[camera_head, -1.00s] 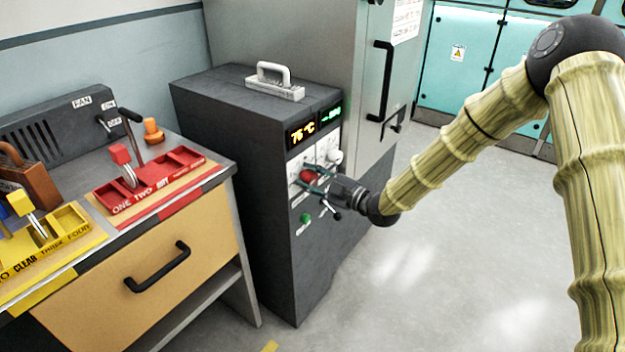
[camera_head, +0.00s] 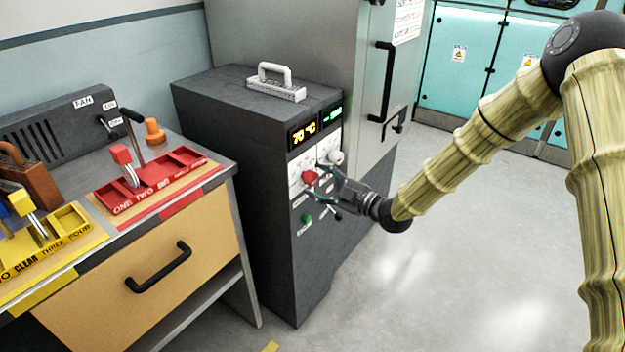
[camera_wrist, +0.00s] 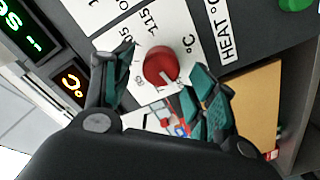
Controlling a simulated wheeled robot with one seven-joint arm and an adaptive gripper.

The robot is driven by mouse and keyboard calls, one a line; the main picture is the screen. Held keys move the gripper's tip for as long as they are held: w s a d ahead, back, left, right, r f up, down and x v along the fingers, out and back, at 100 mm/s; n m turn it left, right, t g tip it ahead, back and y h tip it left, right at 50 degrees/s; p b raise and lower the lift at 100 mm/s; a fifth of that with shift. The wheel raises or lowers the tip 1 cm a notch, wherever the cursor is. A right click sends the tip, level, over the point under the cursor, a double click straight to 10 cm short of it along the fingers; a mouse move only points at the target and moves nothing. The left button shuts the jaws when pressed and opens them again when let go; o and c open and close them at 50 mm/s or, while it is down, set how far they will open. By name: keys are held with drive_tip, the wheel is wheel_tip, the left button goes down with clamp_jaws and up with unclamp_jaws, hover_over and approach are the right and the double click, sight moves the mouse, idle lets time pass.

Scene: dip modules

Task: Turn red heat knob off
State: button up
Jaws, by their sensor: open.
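The red heat knob (camera_head: 310,177) is on a white dial plate on the front of the dark grey cabinet. It also shows in the wrist view (camera_wrist: 161,66), with a pale pointer line on its face and "HEAT °C" lettering beside the plate. My gripper (camera_head: 316,186) is open in front of the panel, its fingers apart. In the wrist view the fingers (camera_wrist: 160,85) lie on either side of the knob with gaps, and do not grip it. The orange display (camera_head: 303,133) above the knob reads about 70 °C.
A white knob (camera_head: 335,157) sits right of the red one, below a green display (camera_head: 332,115). A green button (camera_head: 306,219) and a small black lever lie below. A workbench with a red tray (camera_head: 160,183) stands at left. The floor at right is clear.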

drive_tip(key=v, duration=0.9)
drive_tip(key=s+d+f+m+g+h, duration=0.1)
drive_tip(key=s+f+m+h, duration=0.25)
drive_tip(key=f, duration=0.45)
drive_tip(key=s+d+f+m+h, duration=0.15)
drive_tip(key=s+f+m, duration=0.25)
drive_tip(key=f, duration=0.5)
drive_tip(key=s+d+f+m+g+h, duration=0.2)
drive_tip(key=s+f+m+h, duration=0.15)
drive_tip(key=s+f, duration=0.5)
drive_tip(key=s+d+f+m+g+h, duration=0.2)
drive_tip(key=s+d+f+m+g, duration=0.15)
drive_tip(key=s+f, duration=0.5)
drive_tip(key=s+d+f+m+g+h, duration=0.1)
drive_tip(key=s+d+m+g+h, duration=0.15)
drive_tip(key=s, duration=0.75)
drive_tip(key=s+d+f+m+g+h, duration=0.1)
drive_tip(key=s+d+m+g, duration=0.15)
drive_tip(key=s, duration=0.75)
wheel_tip(320, 180, up, 12)
drive_tip(key=p, duration=1.2)
drive_tip(key=shift+d+r+m+t+h, duration=0.15)
drive_tip(key=shift+d+m+t+h, duration=0.2)
drive_tip(key=shift+m+t, duration=0.1)
